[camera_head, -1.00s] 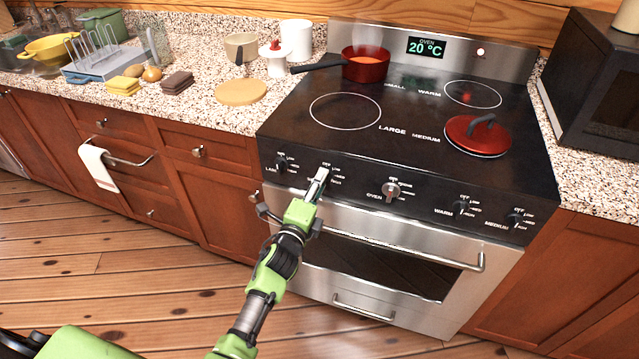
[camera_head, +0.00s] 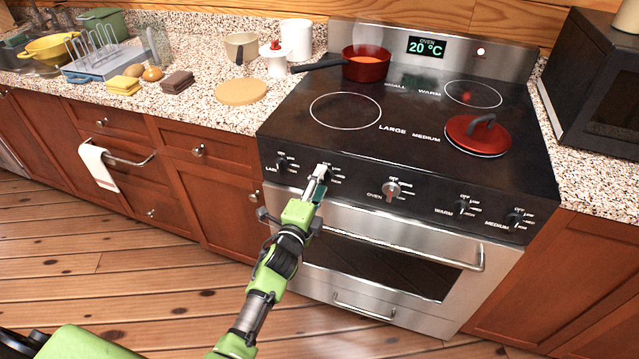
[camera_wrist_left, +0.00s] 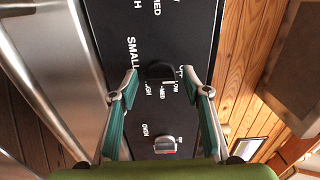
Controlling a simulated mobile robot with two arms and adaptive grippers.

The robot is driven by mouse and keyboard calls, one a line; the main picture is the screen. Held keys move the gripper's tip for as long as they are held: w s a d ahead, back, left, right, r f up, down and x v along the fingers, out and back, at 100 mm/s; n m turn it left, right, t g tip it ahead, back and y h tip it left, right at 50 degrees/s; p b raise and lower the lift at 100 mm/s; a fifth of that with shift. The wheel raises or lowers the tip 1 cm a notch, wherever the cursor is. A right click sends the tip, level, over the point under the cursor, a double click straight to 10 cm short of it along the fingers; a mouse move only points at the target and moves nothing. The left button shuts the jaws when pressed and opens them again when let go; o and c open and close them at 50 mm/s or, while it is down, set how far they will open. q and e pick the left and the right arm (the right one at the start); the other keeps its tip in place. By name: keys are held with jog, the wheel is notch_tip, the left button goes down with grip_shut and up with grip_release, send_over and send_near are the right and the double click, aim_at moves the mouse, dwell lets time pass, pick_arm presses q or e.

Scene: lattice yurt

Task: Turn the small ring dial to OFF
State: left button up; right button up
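The small ring dial, a black knob, is on the stove's front panel beside the word SMALL; in the left wrist view the dial (camera_wrist_left: 160,72) lies between my fingertips. Which mark it points at is too small to tell. My left gripper (camera_head: 319,178) is at the panel in the head view and covers much of the dial. In the left wrist view my gripper (camera_wrist_left: 160,76) is open, with a finger on each side of the dial and visible gaps between. My right gripper is not in view.
The oven dial (camera_head: 391,190) is right of my gripper, with the oven handle (camera_head: 400,249) below. A red pot (camera_head: 366,65) with orange contents stands on the back left ring. A red lid (camera_head: 478,136) covers the front right area. The large ring (camera_head: 345,111) is bare.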

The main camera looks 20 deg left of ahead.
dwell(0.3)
pick_arm(q)
jog(key=s, duration=1.2)
jog(key=shift+a, duration=0.2)
jog(key=shift+f, duration=0.1)
